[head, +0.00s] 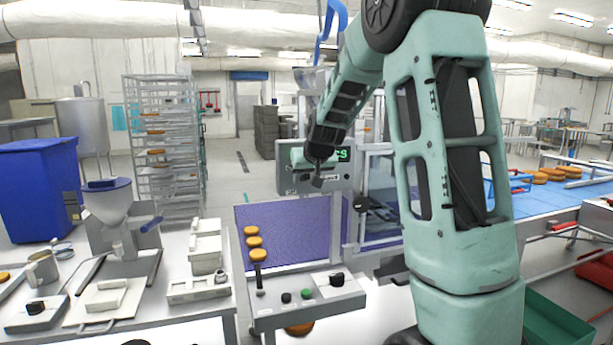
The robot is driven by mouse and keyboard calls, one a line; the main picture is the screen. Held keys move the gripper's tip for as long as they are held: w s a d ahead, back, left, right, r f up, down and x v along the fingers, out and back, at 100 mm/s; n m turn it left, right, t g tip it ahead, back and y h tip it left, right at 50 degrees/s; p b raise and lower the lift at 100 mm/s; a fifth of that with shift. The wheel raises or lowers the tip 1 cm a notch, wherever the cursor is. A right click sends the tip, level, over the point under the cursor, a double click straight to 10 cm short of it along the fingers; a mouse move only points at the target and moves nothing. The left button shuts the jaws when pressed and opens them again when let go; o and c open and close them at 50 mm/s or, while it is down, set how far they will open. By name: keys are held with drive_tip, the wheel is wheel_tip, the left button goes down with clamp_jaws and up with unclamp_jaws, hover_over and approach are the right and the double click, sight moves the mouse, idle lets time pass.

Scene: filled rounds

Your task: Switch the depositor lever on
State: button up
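A tabletop depositor with a grey funnel hopper (108,203) stands on the white table at the left. A control panel (308,297) at the front centre has a short upright black lever (258,279), a black button, a green button and a dark knob. My gripper (318,178) hangs in mid-air in front of a grey display box, well above the panel and right of the depositor. It is small and dark, and its finger opening cannot be made out. It touches neither lever.
A purple belt (290,232) carries several orange-brown rounds behind the panel. A blue bin (38,190) and a wire rack (165,150) stand at the left. My own arm hides much of the right side. A blue conveyor (545,203) lies beyond it.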

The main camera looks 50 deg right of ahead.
clamp_jaws()
drive_tip(key=shift+w+r+p, duration=0.1)
drive_tip(key=shift+r+p, duration=0.35)
drive_tip(key=shift+p, duration=0.65)
drive_tip(key=shift+w+d+r+g+y+p, duration=0.1)
drive_tip(key=shift+g+y+p, duration=0.35)
drive_tip(key=shift+p, duration=0.65)
unclamp_jaws()
drive_tip(key=b+v, duration=0.4)
drive_tip(key=v, duration=1.3)
